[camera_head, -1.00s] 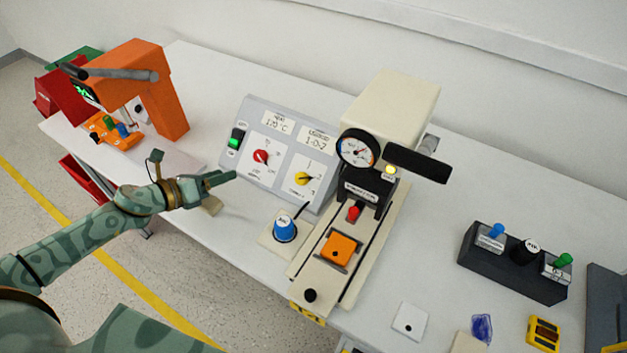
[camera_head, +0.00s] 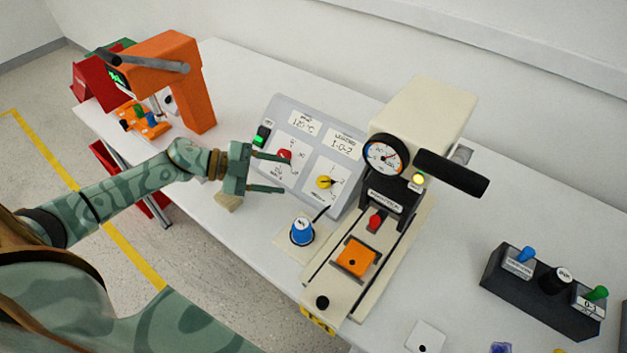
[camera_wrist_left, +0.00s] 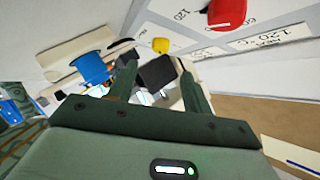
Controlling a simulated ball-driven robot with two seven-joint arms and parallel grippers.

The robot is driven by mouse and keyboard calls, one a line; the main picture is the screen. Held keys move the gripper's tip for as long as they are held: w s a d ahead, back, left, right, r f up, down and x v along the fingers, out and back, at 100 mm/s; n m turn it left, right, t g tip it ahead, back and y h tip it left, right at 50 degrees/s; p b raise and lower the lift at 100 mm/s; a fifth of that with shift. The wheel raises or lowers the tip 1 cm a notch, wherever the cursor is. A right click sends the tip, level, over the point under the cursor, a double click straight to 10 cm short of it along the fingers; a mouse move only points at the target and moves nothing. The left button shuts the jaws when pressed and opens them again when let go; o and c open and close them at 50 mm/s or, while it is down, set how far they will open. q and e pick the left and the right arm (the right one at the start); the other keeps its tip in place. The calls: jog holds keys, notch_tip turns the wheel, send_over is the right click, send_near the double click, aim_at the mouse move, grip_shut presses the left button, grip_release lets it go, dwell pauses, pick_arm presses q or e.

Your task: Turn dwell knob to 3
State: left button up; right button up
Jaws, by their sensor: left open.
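The grey sloped control panel (camera_head: 300,119) stands on the table with a red knob (camera_head: 284,155) on its left dial and a yellow knob (camera_head: 324,182) on its right dial. The knob captions are too small to read, but the red one's scale shows temperature-like numbers. In the left wrist view the red knob (camera_wrist_left: 226,12) is at the top and the yellow knob (camera_wrist_left: 160,45) is near the fingertips. My left gripper (camera_head: 286,174) is open and empty in front of the panel, its upper finger overlapping the red knob's dial in the head view. Contact cannot be told.
A blue knob (camera_head: 302,232) stands on a plate before the panel. A press with a gauge (camera_head: 385,154) and black handle (camera_head: 450,173) stands to the right. A green switch (camera_head: 262,135) is at the panel's left. An orange machine (camera_head: 193,95) stands at the far left.

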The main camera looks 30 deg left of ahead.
aim_at(319, 181)
pick_arm(q)
jog(key=b+x, duration=0.1)
jog(key=x, duration=0.8)
jog(key=c, duration=1)
